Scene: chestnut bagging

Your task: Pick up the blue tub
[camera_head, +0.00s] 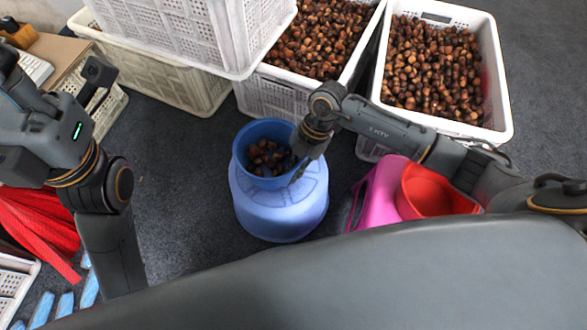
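The blue tub (243,152) is a round, darker blue bowl with chestnuts (268,158) in it. It sits on top of a pale blue upturned bucket (280,215) in the middle of the head view. My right gripper (300,172) comes in from the right and points down at the tub's right rim, overlapping it in the picture. Its fingers are small and dark here, so I cannot tell whether they are closed on the rim. My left gripper (52,70) is at the upper left, away from the tub, with its dark fingers spread apart and nothing between them.
White crates full of chestnuts stand behind the tub, at centre (268,98) and right (504,95). A stacked white crate (190,40) is at the back left. A pink stool (375,192) with a red bowl (440,190) is to the right. Grey floor is clear left of the bucket.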

